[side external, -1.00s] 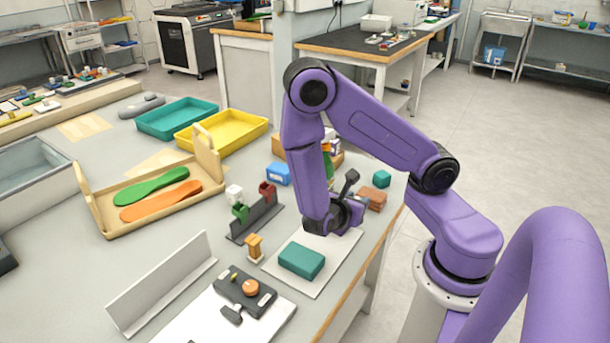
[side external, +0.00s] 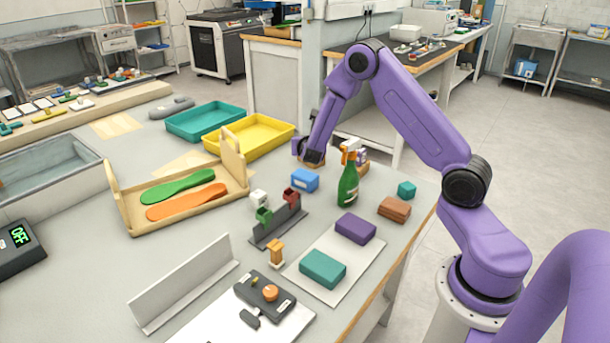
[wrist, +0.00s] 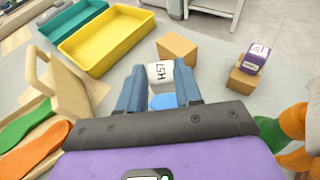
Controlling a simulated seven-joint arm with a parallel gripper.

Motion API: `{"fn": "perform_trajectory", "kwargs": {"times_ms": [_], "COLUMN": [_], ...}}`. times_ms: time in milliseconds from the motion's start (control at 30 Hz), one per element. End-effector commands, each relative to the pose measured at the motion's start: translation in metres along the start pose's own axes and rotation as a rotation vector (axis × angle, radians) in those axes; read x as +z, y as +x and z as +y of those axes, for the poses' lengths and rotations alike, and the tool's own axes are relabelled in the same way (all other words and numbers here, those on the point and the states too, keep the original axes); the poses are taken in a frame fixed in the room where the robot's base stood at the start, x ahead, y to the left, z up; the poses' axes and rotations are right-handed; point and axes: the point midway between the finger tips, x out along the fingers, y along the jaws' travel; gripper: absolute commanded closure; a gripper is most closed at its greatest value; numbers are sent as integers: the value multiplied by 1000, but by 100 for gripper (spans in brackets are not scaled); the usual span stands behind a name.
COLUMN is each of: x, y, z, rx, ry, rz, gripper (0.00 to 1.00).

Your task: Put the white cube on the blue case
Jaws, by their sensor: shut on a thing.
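The white cube (wrist: 160,73), with dark lettering on it, sits between the fingers of my gripper (wrist: 160,82) in the wrist view. The fingers are shut on it. The blue case (wrist: 163,101) shows partly below the cube, between the fingers; the rest is hidden by my gripper. In the side view the blue case (side external: 305,180) lies on the table, and my gripper (side external: 309,158) is just behind and above it. I cannot make out the cube in the side view, nor tell whether it touches the case.
A green spray bottle (side external: 348,184) stands right of the case. A cardboard box (wrist: 178,48) and a small box on a brown block (wrist: 242,80) are beyond my gripper. A yellow tray (side external: 250,136) and wooden tray (side external: 236,167) are left. A rack (side external: 277,228) stands in front.

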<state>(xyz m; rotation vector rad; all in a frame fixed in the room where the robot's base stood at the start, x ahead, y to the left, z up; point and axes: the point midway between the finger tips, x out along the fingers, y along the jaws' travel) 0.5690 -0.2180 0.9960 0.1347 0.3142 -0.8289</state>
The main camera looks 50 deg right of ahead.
Motion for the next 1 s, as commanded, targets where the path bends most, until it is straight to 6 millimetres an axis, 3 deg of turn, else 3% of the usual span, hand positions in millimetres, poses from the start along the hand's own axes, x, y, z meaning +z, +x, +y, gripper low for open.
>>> {"fn": "perform_trajectory", "kwargs": {"times_ms": [133, 400, 1000], "x": [4, -33, -84], "y": [10, 24, 41], "z": [0, 1, 1], "rx": [19, 22, 22], "ry": [-7, -11, -7], "rz": [0, 1, 0], "gripper": [100, 100, 100]}}
